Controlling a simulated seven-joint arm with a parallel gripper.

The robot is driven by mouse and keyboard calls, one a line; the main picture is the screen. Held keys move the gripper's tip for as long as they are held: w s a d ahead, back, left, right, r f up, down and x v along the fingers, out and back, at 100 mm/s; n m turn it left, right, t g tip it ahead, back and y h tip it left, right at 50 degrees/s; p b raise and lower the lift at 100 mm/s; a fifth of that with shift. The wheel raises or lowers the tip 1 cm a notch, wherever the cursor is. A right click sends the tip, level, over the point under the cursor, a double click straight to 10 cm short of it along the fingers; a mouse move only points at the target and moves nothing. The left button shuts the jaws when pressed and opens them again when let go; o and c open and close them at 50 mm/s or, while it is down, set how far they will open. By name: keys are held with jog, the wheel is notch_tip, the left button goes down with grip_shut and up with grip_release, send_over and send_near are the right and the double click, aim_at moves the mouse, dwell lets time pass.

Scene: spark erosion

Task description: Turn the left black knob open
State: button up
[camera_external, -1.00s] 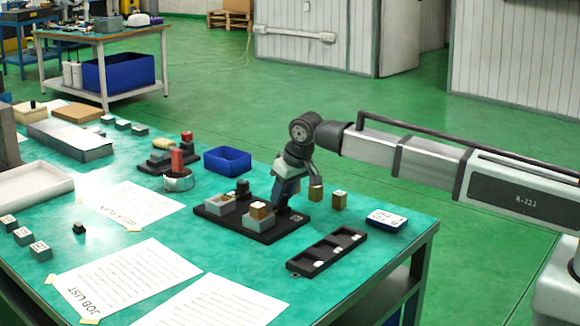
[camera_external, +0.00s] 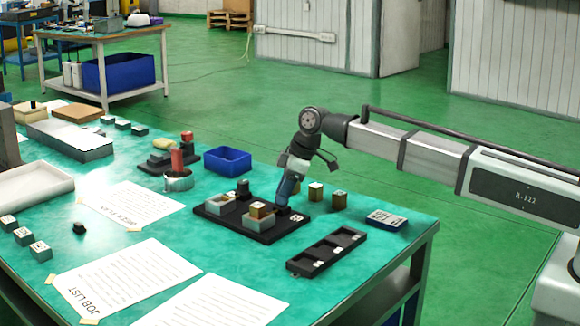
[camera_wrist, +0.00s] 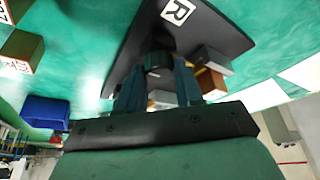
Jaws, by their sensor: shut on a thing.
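A black base plate (camera_external: 270,236) lies on the green bench. It carries pale square blocks (camera_external: 222,202), one with a brass-coloured cube (camera_external: 262,210) on it. One black knob (camera_external: 243,188) stands clear at the plate's back. My gripper (camera_external: 282,203) is down at the plate's right side, tilted. In the wrist view its two blue-grey fingers are shut on a dark round knob (camera_wrist: 158,60). A white tag marked R (camera_wrist: 178,12) is on the plate beside this knob. The fingers hide much of the held knob.
Brass-coloured blocks (camera_external: 315,191) stand just behind the gripper. A black slotted tray (camera_external: 300,266) lies in front, and a blue-white box (camera_external: 386,219) to the right. A blue bin (camera_external: 228,159) and a red-topped part (camera_external: 178,162) stand further back.

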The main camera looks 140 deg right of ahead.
jog(key=shift+n, duration=0.4)
jog(key=o, duration=1)
jog(key=shift+o, duration=0.2)
jog(key=v, duration=1.3)
jog(key=shift+s+r, duration=0.25)
jog(key=shift+r, duration=0.1)
